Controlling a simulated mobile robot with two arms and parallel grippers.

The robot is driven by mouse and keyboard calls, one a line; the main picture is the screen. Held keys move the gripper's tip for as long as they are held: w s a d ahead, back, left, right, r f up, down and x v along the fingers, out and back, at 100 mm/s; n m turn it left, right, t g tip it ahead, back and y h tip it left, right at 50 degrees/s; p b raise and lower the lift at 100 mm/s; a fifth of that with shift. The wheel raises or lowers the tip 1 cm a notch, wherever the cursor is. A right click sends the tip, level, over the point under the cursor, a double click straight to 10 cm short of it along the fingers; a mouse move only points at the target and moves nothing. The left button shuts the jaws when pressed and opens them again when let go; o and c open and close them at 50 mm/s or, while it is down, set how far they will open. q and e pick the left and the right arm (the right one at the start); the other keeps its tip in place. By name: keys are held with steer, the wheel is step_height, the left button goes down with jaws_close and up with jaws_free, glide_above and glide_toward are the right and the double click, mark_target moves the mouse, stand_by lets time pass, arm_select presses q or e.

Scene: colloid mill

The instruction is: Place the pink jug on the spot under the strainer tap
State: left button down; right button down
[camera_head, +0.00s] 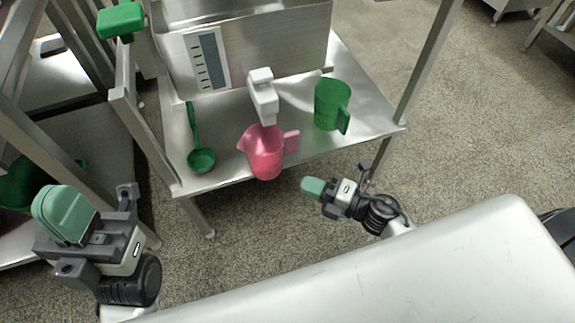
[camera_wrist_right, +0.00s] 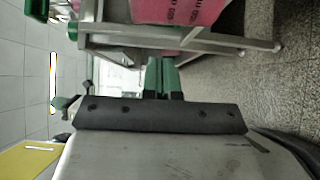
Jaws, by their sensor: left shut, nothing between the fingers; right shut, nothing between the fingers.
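The pink jug (camera_head: 265,155) stands upright at the front edge of the metal shelf, its handle to the right. The white strainer tap (camera_head: 262,92) is just above and behind it in the head view; its spot on the shelf is hidden by the jug. Part of the jug shows at the top of the right wrist view (camera_wrist_right: 175,10). My right gripper (camera_head: 311,187) is shut and empty, in front of the shelf and apart from the jug; its green fingers also show in the wrist view (camera_wrist_right: 161,75). My left gripper (camera_head: 63,213) is shut and empty at far left.
A green jug (camera_head: 331,105) stands right of the tap. A green ladle (camera_head: 200,158) lies at left on the shelf (camera_head: 225,115). The metal strainer tank (camera_head: 245,50) is behind. Shelf posts (camera_head: 425,65) stand at the sides. Another green item (camera_head: 20,185) is at left.

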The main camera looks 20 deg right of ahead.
mark_target(278, 159)
steer(key=w+a, duration=0.1)
steer(key=w, duration=0.1)
steer(key=w+a+b, duration=0.1)
steer(key=w, duration=0.1)
steer(key=w+a, duration=0.1)
steer(key=w, duration=0.1)
steer(key=shift+a, duration=0.1)
steer(key=shift+w+b, duration=0.3)
steer(key=shift+b, duration=0.05)
steer(key=shift+w, duration=0.15)
steer(key=shift+w+r, duration=0.1)
steer(key=shift+w, duration=0.3)
steer(key=w, duration=0.4)
steer(key=shift+w+a+p, duration=0.1)
steer(key=shift+w+p, duration=0.1)
steer(key=shift+p, duration=0.2)
